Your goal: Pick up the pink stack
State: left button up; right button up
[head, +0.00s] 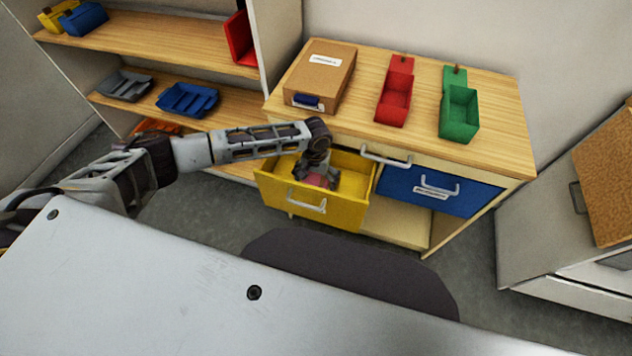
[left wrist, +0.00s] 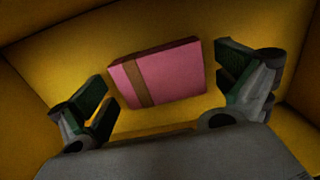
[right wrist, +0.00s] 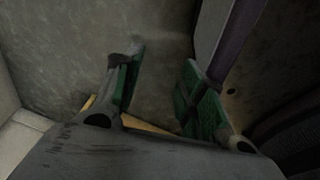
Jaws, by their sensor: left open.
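The pink stack (left wrist: 157,77) is a flat pink block with a brown band around it. It lies on the floor of the open yellow drawer (head: 277,184). In the head view only a bit of pink (head: 318,181) shows under my left gripper (head: 318,180). In the left wrist view, my left gripper (left wrist: 167,92) is open, with one green-padded finger on each side of the stack and gaps between. My right gripper (right wrist: 160,90) is open and empty, with grey floor beyond its fingers.
The wooden cabinet top (head: 420,145) carries a cardboard box (head: 320,75), a red bin (head: 395,95) and a green bin (head: 460,110). A blue drawer (head: 440,190) is shut right of the yellow one. Shelves (head: 150,38) with several bins stand left. The yellow drawer walls are close around my left gripper.

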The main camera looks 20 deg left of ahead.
aim_at(316, 180)
pick_arm(q)
jog(key=c, duration=0.9)
jog(key=shift+c, duration=0.5)
jog(key=shift+r, duration=0.6)
notch_tip(316, 180, up, 8)
jog(key=shift+f+p, duration=0.15)
jog(key=shift+p, duration=0.5)
jog(key=shift+r, duration=0.6)
pick_arm(e)
jog(key=s+d, duration=0.2)
jog(key=s, duration=0.1)
jog(key=shift+s+f, duration=0.1)
jog(key=shift+s, duration=0.1)
jog(key=shift+w+a, duration=0.1)
jog(key=shift+w, duration=0.1)
